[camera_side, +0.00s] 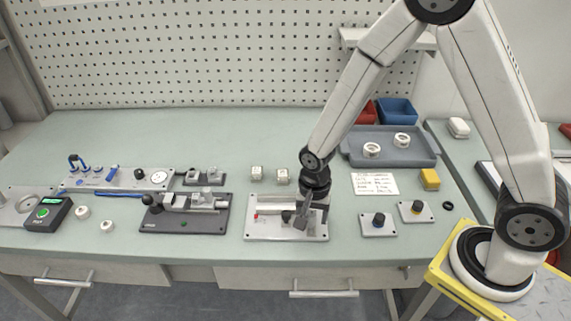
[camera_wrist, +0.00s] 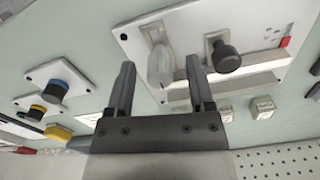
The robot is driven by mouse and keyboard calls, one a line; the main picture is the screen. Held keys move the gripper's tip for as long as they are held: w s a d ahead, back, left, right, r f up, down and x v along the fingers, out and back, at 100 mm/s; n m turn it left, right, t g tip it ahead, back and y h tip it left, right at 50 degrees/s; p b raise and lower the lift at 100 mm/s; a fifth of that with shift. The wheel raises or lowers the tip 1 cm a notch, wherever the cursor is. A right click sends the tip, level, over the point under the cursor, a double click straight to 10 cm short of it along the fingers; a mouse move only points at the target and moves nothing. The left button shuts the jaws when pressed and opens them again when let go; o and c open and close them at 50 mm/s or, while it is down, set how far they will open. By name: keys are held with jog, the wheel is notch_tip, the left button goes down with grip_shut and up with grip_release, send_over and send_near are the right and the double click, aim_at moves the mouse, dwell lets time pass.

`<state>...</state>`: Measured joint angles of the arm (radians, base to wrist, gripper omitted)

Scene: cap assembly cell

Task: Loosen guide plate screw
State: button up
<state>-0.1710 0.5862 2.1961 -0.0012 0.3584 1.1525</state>
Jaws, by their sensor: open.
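The guide plate fixture (camera_side: 262,232) is a light plate on the bench with a pale rail along it. It fills the upper right of the wrist view (camera_wrist: 262,20). A black round knob (camera_wrist: 226,56) stands on it, just right of my fingers; which part is the guide plate screw is not clear. A grey, block-like handle (camera_wrist: 160,64) shows between my fingertips, apart from both in the picture; its depth is hard to judge. My gripper (camera_side: 302,220) is open, pointing down over the fixture's right half; it also shows in the wrist view (camera_wrist: 161,68).
Two small plates with a blue knob (camera_side: 378,218) and a yellow-ringed knob (camera_side: 417,208) stand close on the right. A dark fixture (camera_side: 165,222) stands left. Small white blocks (camera_side: 257,173) lie behind. A grey tray (camera_side: 425,158) holds white rings.

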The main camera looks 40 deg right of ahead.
jog(key=shift+f, duration=0.1)
grip_shut()
jog(key=shift+n, duration=0.4)
jog(key=n, duration=1.1)
jog(key=shift+n, duration=0.3)
jog(key=n, duration=1.1)
jog(key=shift+n, duration=0.3)
